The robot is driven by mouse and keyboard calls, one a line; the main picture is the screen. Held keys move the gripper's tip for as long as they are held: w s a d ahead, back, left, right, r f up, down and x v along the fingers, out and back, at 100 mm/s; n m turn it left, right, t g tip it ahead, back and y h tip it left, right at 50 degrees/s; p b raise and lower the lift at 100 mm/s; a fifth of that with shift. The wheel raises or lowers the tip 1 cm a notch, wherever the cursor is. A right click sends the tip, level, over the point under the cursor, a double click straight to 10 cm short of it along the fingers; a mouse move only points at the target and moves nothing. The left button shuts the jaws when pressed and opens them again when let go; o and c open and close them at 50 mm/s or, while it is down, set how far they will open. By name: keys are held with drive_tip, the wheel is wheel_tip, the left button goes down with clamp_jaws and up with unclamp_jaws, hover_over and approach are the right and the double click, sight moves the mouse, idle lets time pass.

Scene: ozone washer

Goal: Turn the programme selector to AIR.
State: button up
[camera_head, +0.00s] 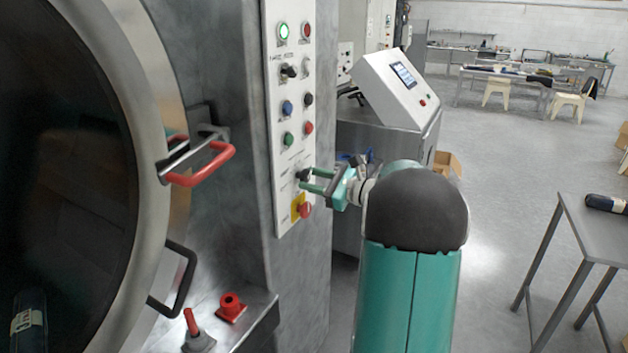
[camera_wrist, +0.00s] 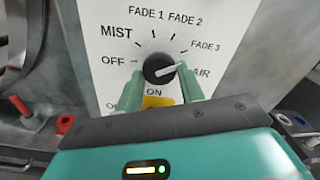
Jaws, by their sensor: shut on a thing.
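The programme selector (camera_wrist: 158,69) is a round black knob on a white panel, with the labels OFF, MIST, FADE 1, FADE 2, FADE 3 and AIR around it. Its pale pointer line aims right and slightly up, close to the AIR label (camera_wrist: 201,72) and below FADE 3. My gripper (camera_wrist: 161,80) has one green finger on each side of the knob's lower part and is shut on it. In the head view the selector (camera_head: 303,174) is low on the tall control panel (camera_head: 284,211), with my gripper (camera_head: 309,181) reaching it from the right.
A red and yellow switch (camera_head: 303,209) sits just below the selector. Buttons and lamps fill the panel above. The round washer door with a red handle (camera_head: 202,165) stands left. A grey console (camera_head: 397,88) is behind my arm. The floor at right is open, with a table (camera_head: 600,228).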

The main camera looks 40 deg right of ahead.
drive_tip(key=m, duration=0.4)
drive_tip(key=shift+s+m, duration=0.15)
drive_tip(key=shift+m, duration=1.95)
drive_tip(key=o, duration=0.9)
drive_tip(key=shift+o, duration=0.2)
drive_tip(key=shift+a, duration=0.1)
drive_tip(key=v, duration=1.3)
drive_tip(key=shift+s, duration=0.35)
